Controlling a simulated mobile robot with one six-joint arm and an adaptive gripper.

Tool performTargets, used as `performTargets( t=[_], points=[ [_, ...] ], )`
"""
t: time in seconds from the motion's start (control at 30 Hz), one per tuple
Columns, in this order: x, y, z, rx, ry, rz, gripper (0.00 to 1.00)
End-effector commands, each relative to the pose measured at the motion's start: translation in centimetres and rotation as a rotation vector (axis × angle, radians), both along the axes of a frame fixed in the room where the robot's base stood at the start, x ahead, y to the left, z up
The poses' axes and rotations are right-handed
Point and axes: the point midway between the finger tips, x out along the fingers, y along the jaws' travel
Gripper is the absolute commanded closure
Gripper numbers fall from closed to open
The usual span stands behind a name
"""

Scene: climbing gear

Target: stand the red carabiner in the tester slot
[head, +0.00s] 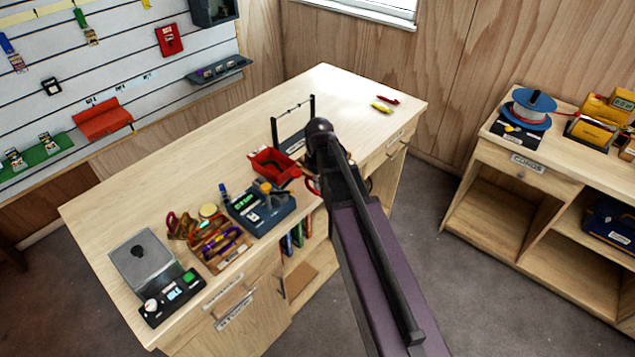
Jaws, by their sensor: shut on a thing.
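My arm crosses the middle of the head view and hides most of my gripper, whose fingertips cannot be seen. A small red curved piece, which looks like the red carabiner (312,186), shows at the left side of my arm, by the front edge of the workbench. It is held in my gripper; the rest of it is hidden. A grey block with a dark opening on top (141,262) stands at the near left end of the bench. A blue-grey device with a yellowish knob (262,208) stands mid-bench. I cannot tell for certain which is the tester.
The workbench (330,85) has free room along its back. A red tray (273,166), a black frame (293,125), and a wooden tray of gear (218,242) stand on it. A control box (172,293) sits by the grey block. A side bench (541,185) stands right.

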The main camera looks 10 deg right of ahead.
Motion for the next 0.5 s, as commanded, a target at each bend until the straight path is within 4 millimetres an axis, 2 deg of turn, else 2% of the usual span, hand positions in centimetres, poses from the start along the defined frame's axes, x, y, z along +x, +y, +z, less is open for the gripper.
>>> performTargets(
  t=[0.03, 0.07, 0.1, 0.5],
  points=[
    [0.01, -0.01, 0.00, 0.000, 0.000, 0.000, 1.00],
    [0.01, -0.01, 0.00, 0.000, 0.000, 0.000, 0.91],
    [0.01, -0.01, 0.00, 0.000, 0.000, 0.000, 1.00],
    [0.38, 0.68, 0.57, 0.000, 0.000, 0.001, 1.00]
  ],
)
